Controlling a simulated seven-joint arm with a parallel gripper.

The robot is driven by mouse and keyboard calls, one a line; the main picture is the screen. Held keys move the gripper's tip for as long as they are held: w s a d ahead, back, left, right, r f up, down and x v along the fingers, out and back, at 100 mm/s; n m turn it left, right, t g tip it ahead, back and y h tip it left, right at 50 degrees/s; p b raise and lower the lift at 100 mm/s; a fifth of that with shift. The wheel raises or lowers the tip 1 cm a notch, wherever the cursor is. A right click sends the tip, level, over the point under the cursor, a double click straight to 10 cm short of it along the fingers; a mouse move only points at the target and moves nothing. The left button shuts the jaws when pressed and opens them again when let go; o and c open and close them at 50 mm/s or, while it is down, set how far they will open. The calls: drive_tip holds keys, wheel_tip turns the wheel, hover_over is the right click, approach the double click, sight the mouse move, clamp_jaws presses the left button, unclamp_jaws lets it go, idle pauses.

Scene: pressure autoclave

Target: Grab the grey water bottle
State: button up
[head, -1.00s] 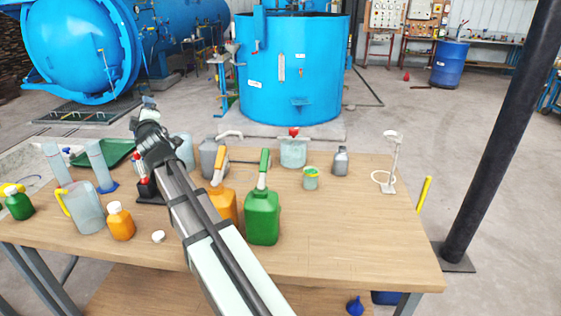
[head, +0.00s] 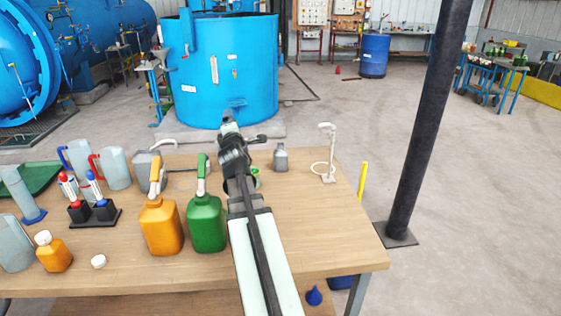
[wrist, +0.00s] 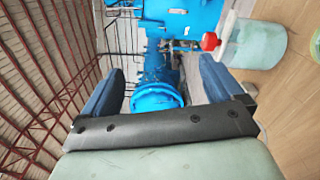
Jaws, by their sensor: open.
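A small grey bottle (head: 280,158) with a short neck stands upright near the back edge of the wooden table (head: 320,220), just right of my arm in the head view. My gripper (head: 228,118) is raised, left of the bottle and apart from it. In the wrist view my gripper (wrist: 162,78) is open, with nothing between its two dark blue fingers. The grey bottle is not visible in the wrist view. A larger pale grey jug (head: 146,162) stands further left, behind the orange jug.
A green jug (head: 206,222) and an orange jug (head: 160,226) stand left of my arm. A white stand with a ring (head: 328,155) is right of the grey bottle. A pale container (wrist: 258,42) with a red knob is near my gripper. The table's front right is clear.

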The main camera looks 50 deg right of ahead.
drive_tip(key=s+d+f+n, duration=0.6)
drive_tip(key=d+f+n, duration=0.1)
drive_tip(key=d+f, duration=0.25)
drive_tip(key=n, duration=0.8)
approach(280, 155)
drive_tip(key=f, duration=0.2)
drive_tip(key=shift+d+f+h, duration=0.25)
drive_tip(key=shift+f+h, duration=0.05)
drive_tip(key=shift+f, duration=0.05)
drive_tip(key=x, duration=1.4)
drive_tip(key=shift+f, duration=0.25)
drive_tip(key=shift+s, duration=0.1)
drive_tip(key=shift+a, duration=0.1)
drive_tip(key=c, duration=1.3)
drive_tip(key=shift+r, duration=4.9)
